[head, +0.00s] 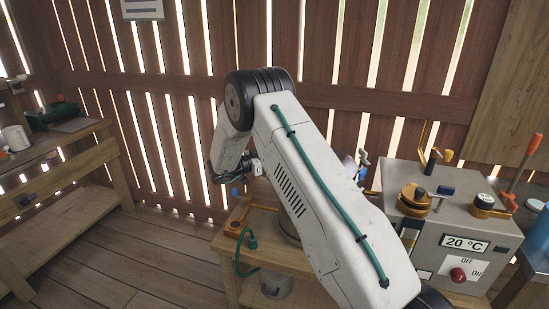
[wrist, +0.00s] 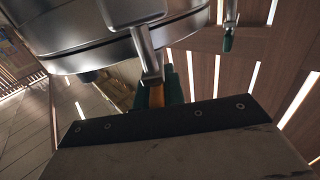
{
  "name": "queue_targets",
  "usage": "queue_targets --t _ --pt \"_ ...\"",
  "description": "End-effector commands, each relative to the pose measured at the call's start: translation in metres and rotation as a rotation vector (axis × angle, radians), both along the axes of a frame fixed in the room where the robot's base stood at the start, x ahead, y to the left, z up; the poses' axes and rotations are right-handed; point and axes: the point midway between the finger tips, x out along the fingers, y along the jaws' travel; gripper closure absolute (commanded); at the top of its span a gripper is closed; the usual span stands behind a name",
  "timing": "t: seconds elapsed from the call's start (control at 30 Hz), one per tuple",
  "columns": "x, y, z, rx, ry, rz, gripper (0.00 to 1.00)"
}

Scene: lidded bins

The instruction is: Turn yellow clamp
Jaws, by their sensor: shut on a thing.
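My gripper (wrist: 157,88) shows in the wrist view with its dark green fingertips close together. It is shut on a narrow orange-yellow piece, the yellow clamp (wrist: 157,97), of which only a small strip shows between the fingers. A large round metal body (wrist: 120,42) with a banded rim fills the top of the wrist view, close to the fingers. In the head view my white arm reaches up and bends down at the left. The arm covers much of the area behind it, and I cannot make out the fingertips or the held clamp there.
A wooden bench (head: 258,258) below my arm carries an orange-yellow fitting (head: 233,229) and a green hose (head: 246,258). A grey box (head: 435,255) with a 20 °C display, red knob and yellow fittings stands right. Another bench (head: 75,165) is left. The plank floor between is clear.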

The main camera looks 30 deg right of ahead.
Motion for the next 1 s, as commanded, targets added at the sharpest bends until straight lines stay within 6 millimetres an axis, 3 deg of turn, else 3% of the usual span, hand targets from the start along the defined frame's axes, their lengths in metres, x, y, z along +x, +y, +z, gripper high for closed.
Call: queue_targets --t 0.4,1.0 --pt "-0.0048 0.0013 -0.0002 -0.001 0.000 -0.265 1.00" --pt "-0.0063 0.0022 0.0009 -0.003 0.000 -0.338 1.00"
